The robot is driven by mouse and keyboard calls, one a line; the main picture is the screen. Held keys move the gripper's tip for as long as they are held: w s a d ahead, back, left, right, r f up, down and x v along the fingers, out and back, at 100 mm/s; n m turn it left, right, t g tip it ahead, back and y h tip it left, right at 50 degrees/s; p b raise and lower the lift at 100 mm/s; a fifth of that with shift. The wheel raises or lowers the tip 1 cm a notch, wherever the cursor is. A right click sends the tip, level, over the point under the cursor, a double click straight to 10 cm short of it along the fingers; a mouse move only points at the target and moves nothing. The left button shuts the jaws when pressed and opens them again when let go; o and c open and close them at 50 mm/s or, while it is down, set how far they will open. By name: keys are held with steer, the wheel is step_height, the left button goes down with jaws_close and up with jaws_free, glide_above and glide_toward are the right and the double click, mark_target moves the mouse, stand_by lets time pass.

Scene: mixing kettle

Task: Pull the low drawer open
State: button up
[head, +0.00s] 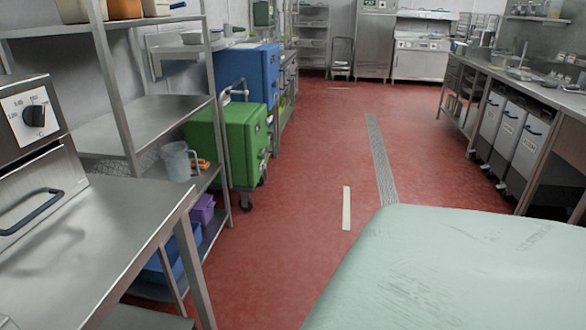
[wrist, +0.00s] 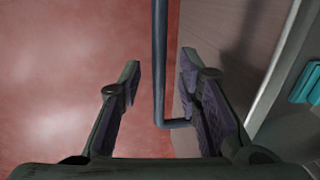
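In the wrist view a dark bar handle (wrist: 160,45) runs down between the two fingers of my gripper (wrist: 159,70). Its lower end bends right towards a grey-brown flat front (wrist: 225,50), which looks like the drawer's front. My gripper is open, with one finger on each side of the bar. The left finger stands apart from it. The right finger is closer to the bar and lies between it and the front; whether it touches is unclear. In the head view neither my gripper nor this handle can be made out.
A light metal edge (wrist: 278,75) and a teal piece (wrist: 304,83) lie right of the front. Red floor (head: 310,150) runs free down the aisle. A steel table (head: 95,235) and green cart (head: 228,145) stand left; grey bins (head: 510,130) stand under the right counter.

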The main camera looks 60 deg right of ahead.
steer(key=shift+r, duration=0.1)
step_height(320, 180, up, 12)
steer(key=s, duration=0.2)
steer(key=shift+d, duration=0.4)
steer(key=shift+f, duration=0.2)
steer(key=shift+s, duration=0.15)
